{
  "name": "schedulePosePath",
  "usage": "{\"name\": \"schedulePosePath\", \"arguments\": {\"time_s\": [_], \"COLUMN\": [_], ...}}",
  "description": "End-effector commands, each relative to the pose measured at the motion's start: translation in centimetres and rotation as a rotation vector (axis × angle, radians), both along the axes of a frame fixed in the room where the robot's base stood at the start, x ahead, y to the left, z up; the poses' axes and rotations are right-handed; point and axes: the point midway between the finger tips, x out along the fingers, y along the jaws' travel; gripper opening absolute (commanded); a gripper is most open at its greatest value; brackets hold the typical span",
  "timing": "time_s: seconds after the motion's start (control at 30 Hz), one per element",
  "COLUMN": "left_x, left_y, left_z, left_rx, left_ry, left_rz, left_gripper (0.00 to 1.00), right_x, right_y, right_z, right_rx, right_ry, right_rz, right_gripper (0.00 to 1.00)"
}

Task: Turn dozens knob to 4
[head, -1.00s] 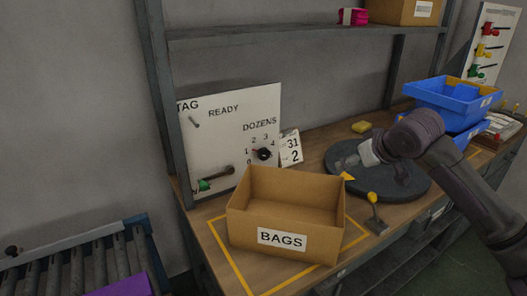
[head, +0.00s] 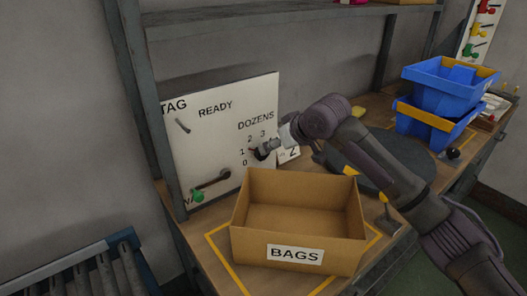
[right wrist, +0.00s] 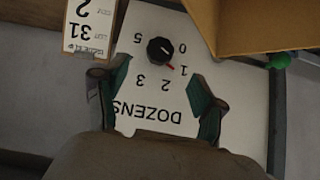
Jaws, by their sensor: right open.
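The dozens knob (right wrist: 160,50) is a round black dial on a white panel (right wrist: 150,108); the right wrist view shows it upside down. Its red pointer points toward the 1. The digits 0, 1, 2, 3 and 5 show around it; the 4 is not visible, seemingly behind a finger. In the head view the knob (head: 259,154) is partly covered by my right gripper (head: 270,148). In the right wrist view my right gripper (right wrist: 160,82) is open and empty, its fingers spread to either side below the knob. Contact cannot be told. My left gripper is out of view.
An open cardboard box labelled BAGS (head: 298,222) stands just in front of the panel. A green-ended lever (head: 198,195) sits low on the panel. A date card (right wrist: 90,25) is beside the knob. Blue bins (head: 445,90) stand at the right.

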Motion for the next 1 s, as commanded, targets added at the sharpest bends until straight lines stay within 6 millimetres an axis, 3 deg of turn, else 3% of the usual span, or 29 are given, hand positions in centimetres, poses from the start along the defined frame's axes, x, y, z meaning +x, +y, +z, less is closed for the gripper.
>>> {"name": "schedulePosePath", "arguments": {"time_s": [0.2, 0.4, 0.83, 1.0], "left_x": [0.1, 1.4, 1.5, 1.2], "left_y": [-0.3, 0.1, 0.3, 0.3], "left_z": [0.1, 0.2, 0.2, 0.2], "left_rx": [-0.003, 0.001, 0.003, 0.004], "left_ry": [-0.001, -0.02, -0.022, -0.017], "left_rz": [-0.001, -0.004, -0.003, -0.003], "left_gripper": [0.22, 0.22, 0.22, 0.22], "right_x": [2.8, 4.3, 4.9, 4.8], "right_y": [1.8, 2.8, 3.1, 3.1], "right_z": [-3.4, -5.1, -5.7, -5.7], "right_rx": [-0.001, -0.001, 0.0, -0.001], "right_ry": [0.003, 0.001, -0.001, 0.0], "right_rz": [-0.001, 0.0, -0.001, -0.001], "right_gripper": [0.7, 0.7, 0.7, 0.43]}}
